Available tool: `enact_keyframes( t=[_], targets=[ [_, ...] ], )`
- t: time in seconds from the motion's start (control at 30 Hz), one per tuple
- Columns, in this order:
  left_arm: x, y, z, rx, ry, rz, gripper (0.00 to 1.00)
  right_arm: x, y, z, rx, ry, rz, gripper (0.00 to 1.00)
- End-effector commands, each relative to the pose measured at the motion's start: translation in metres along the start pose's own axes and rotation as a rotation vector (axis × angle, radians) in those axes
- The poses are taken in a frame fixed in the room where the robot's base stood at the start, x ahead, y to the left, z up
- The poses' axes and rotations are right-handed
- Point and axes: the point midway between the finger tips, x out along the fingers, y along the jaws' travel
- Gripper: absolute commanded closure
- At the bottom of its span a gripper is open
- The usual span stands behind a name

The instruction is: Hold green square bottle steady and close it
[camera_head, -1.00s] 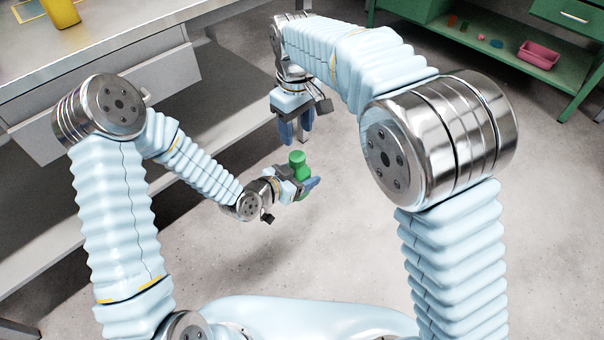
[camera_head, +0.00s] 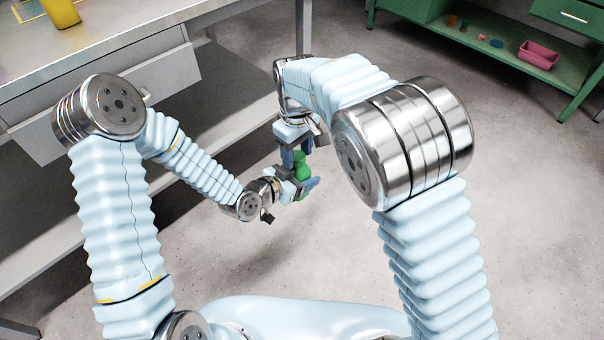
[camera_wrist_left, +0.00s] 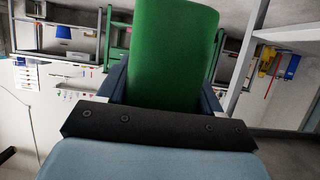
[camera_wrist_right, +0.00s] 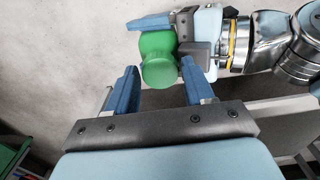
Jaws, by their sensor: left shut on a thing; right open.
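The green square bottle (camera_head: 303,173) is held in the air by my left gripper (camera_head: 305,190), which is shut on it. It fills the upper middle of the left wrist view (camera_wrist_left: 170,60). A round green cap (camera_wrist_right: 159,72) shows at the bottle's top end in the right wrist view. My right gripper (camera_head: 296,157) is open just above the bottle, with its fingers on either side of the cap. In the right wrist view the cap lies just beyond and between the blue fingertips (camera_wrist_right: 160,85). I cannot tell whether the fingers touch it.
A grey workbench (camera_head: 150,30) with a yellow container (camera_head: 60,11) stands at the left. A green shelf (camera_head: 470,35) with a pink bin (camera_head: 538,55) and small items is at the upper right. The floor around the grippers is clear.

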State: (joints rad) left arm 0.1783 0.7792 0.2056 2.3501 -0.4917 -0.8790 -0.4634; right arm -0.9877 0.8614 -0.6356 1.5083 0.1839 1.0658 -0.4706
Motion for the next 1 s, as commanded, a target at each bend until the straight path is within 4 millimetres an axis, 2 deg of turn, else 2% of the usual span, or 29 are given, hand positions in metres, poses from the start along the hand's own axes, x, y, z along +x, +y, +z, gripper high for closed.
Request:
enact_keyframes(
  t=[0.23, 0.5, 0.57, 0.8, 1.0],
  targets=[
    [0.0, 0.0, -0.0001, 0.0, 0.0, 0.0, 1.0, 0.0005, 0.0, 0.0001, 0.0, 0.0, 0.0, 0.48],
    [0.0, 0.0, -0.0001, 0.0, 0.0, 0.0, 1.0, 0.0004, 0.0, 0.0001, 0.0, -0.001, 0.0, 0.89],
    [0.0, 0.0, -0.0001, 0.0, 0.0, 0.0, 1.0, 0.0004, 0.0, 0.0001, 0.0, -0.001, 0.0, 0.96],
    [0.0, 0.0, -0.0001, 0.0, 0.0, 0.0, 1.0, 0.0004, 0.0001, 0.0001, 0.043, -0.001, 0.0, 0.96],
    [0.0, 0.0, 0.0, 0.0, 0.0, 0.0, 1.0, 0.0005, 0.0003, 0.0002, 0.398, 0.0, 0.001, 0.96]
  ],
)
